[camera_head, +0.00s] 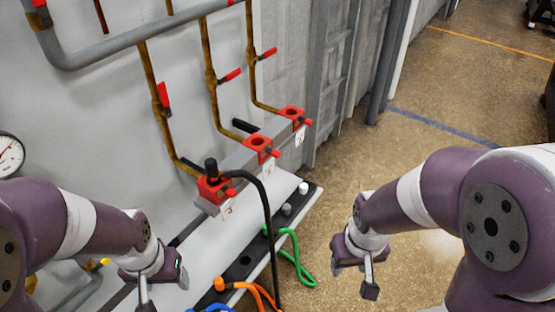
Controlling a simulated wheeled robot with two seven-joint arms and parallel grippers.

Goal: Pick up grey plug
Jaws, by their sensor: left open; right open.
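I cannot tell for sure which is the grey plug. My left gripper (150,292) is open over the shelf's near left part, left of and nearer than both pieces, touching neither. Its fingertips are partly cut off by the bottom edge. My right gripper (358,280) is open and empty over the floor, to the right of the shelf and nearer than both pieces.
A black plug (211,167) with a black hose sits in the nearest red block (215,188). Two more red blocks (258,145) (291,113) stand behind. A green hose (297,260) and an orange hose (250,287) hang at the strip. The floor (345,150) right of the shelf is clear.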

